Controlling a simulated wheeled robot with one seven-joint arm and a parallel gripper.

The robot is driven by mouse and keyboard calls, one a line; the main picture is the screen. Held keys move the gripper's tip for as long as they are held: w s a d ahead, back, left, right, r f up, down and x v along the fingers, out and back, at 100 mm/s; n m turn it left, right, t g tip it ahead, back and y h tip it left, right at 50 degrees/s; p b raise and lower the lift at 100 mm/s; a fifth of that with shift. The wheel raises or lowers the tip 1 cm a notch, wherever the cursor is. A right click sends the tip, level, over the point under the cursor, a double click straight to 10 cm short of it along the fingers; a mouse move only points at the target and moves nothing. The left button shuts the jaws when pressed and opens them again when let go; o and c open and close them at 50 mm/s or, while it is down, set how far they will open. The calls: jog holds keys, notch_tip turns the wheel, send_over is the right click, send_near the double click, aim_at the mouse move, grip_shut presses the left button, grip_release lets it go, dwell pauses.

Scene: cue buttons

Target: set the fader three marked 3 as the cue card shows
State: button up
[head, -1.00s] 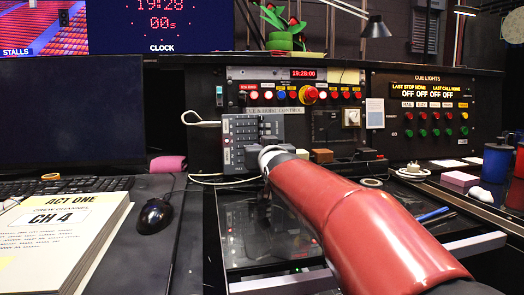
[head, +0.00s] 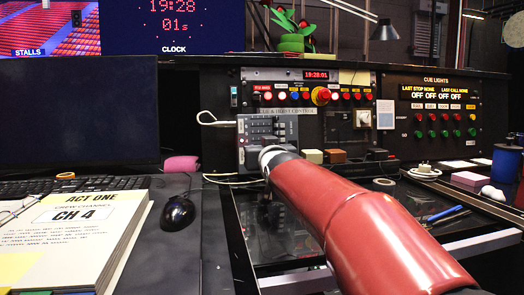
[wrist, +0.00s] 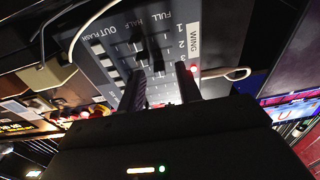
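The fader wing (head: 250,128), a grey panel with rows of dark sliders, leans upright on the desk's back wall. In the wrist view the wing (wrist: 110,62) shows the marks FULL, HALF, OUT, FLASH and rows 1, 2, 3. A red light glows beside the 3. My gripper (wrist: 162,86) is close in front of row 3, its two dark fingers apart. A dark upright piece, perhaps a fader cap, shows between and beyond them; contact cannot be told. In the head view my red arm hides the fingers and the wing's lower right. A small white card (head: 386,114) is unreadable.
Small blocks (head: 335,156) sit on the ledge. A white cable (head: 215,120) runs left. Binder (head: 80,230) and mouse (head: 178,213) lie left.

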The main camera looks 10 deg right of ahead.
jog(key=s+b, duration=0.1)
jog(key=s, duration=0.6)
jog(key=shift+s, duration=0.3)
